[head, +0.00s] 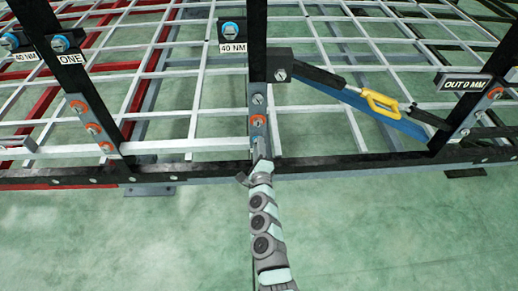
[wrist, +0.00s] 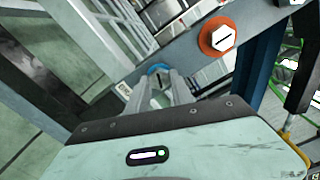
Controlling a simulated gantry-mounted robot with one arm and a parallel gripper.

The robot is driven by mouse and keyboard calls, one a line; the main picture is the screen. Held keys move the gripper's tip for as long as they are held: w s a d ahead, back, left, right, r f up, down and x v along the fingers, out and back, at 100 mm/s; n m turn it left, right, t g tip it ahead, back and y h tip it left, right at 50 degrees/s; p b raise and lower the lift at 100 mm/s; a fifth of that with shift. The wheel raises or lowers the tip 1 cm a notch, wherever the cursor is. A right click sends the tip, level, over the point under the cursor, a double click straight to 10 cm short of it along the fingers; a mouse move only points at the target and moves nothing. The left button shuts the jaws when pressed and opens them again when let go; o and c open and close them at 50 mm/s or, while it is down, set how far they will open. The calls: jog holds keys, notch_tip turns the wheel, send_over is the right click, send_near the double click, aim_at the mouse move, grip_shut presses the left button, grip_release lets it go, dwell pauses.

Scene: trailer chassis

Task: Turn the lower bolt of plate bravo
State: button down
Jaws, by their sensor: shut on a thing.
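A narrow grey plate (head: 258,110) with a column of bolts is on the middle black post; no name is readable on it. Its lowest bolt has a blue ring (head: 253,140), also seen in the wrist view (wrist: 155,69). My gripper (head: 258,150) reaches up from below to this bolt. In the wrist view my gripper's two fingers (wrist: 168,86) are shut on the bolt head, hiding part of it.
A left plate carries orange-ringed bolts (head: 93,128). A yellow-handled turnbuckle (head: 380,103) runs right from the middle post to a right post near an "OUT 0 MM" sign (head: 464,84). A dark rail (head: 330,164) crosses behind my arm. Open green floor lies in front.

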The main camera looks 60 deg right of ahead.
jog(key=shift+r+m+b, duration=0.15)
jog(key=shift+m+b, duration=0.45)
jog(key=shift+m, duration=1.25)
jog(key=shift+r+m+b, duration=0.1)
jog(key=shift+m+b, duration=0.45)
jog(key=shift+m, duration=1.3)
jog(key=c, duration=1.6)
grip_release()
jog(key=o, duration=0.5)
jog(key=shift+f, duration=0.15)
jog(key=shift+a, duration=0.1)
